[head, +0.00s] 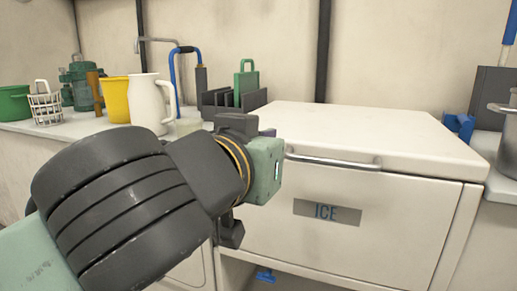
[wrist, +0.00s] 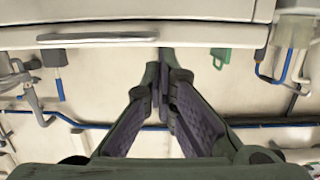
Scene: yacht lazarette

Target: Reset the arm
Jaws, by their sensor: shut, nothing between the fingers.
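My arm reaches in from the lower left in the head view, and its green-and-black wrist (head: 262,170) is in front of the white ice chest. The fingers are hidden behind the wrist there. In the wrist view my gripper (wrist: 163,88) is shut, its two dark fingers with purple-grey pads meeting at the tips. Nothing is held between them.
The ice chest (head: 400,225) has a metal handle (head: 335,160) and an ICE label. On the counter at left stand a white pitcher (head: 148,103), yellow cup (head: 116,98), wire basket (head: 45,105) and green bucket (head: 14,102). A metal pot (head: 508,140) stands at right.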

